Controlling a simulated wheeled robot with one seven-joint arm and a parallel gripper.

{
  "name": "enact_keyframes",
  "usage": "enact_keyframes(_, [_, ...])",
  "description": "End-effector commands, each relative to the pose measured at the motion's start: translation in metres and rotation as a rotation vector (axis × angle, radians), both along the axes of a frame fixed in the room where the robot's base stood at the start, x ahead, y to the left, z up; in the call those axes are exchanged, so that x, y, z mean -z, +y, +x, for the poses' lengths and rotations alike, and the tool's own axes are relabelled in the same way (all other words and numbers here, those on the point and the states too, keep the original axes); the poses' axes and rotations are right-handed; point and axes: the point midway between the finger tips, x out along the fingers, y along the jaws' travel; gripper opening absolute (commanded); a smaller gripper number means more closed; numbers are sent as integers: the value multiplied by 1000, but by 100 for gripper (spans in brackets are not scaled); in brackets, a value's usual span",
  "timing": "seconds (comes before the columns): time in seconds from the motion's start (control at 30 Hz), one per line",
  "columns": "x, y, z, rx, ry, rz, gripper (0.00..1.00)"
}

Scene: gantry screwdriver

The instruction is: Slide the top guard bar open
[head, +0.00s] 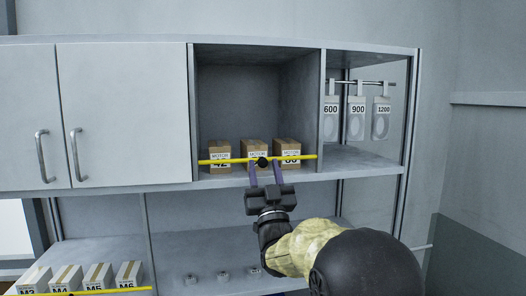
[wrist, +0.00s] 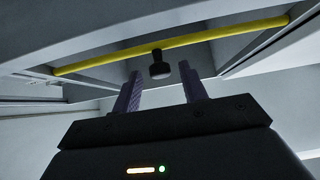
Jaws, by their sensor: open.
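The yellow top guard bar (head: 224,160) runs across the front of the upper middle compartment, before several boxes. A black knob (head: 262,162) sits on the bar near its middle. My gripper (head: 266,170) is open just below the knob, its two purple fingers pointing up at it. In the wrist view the guard bar (wrist: 215,36) crosses above the fingers. The knob (wrist: 159,66) hangs from it between and beyond the open fingertips (wrist: 160,74). I cannot tell whether the fingers touch the knob.
Motor boxes (head: 220,153) stand behind the bar. Closed cabinet doors (head: 122,112) are at left. Tags hang from a rod (head: 358,82) at right. A second yellow bar (head: 118,291) fronts boxes on the lower shelf at left. Small round parts (head: 223,275) lie on the lower shelf.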

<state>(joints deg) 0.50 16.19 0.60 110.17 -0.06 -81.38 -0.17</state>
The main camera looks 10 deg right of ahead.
Motion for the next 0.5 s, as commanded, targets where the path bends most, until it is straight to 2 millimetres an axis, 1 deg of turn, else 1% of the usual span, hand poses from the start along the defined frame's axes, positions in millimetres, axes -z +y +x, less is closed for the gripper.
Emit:
enact_keyframes(0.03, [-9,0,6,0,0,0,43])
enact_keyframes(0.1, [-14,0,11,0,0,0,43])
enact_keyframes(0.27, [-18,0,18,0,0,0,43])
enact_keyframes(0.5, [-17,0,18,0,0,0,43])
